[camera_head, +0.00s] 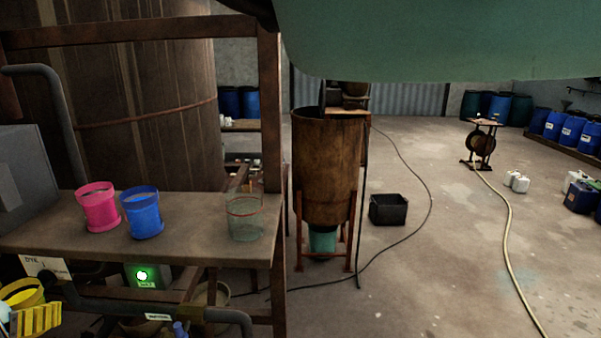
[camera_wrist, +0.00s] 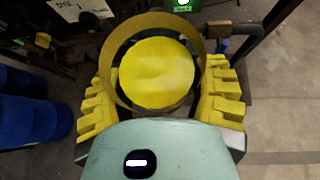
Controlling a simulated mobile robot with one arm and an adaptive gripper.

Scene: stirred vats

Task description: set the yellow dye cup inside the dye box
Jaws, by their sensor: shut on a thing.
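The yellow dye cup (camera_wrist: 191,117) is between the yellow ribbed fingers of my gripper (camera_wrist: 160,92) in the wrist view. Its round mouth faces the camera and shows bright yellow dye inside. The fingers are shut on its sides. In the head view the cup (camera_head: 22,293) and gripper (camera_head: 35,318) are at the lower left, partly cut off by the picture edge, in front of and below the worktable's edge. A white sign reading DYE (camera_head: 46,267) hangs below the tabletop. I cannot tell for certain which thing is the dye box.
The worktable (camera_head: 190,213) carries a pink cup (camera_head: 98,207), a blue cup (camera_head: 142,212) and a clear greenish beaker (camera_head: 244,218). A grey casing (camera_head: 25,175) stands at its left. A dark pipe (camera_head: 200,314) and a green-lit panel (camera_head: 145,276) are below. Open floor lies right.

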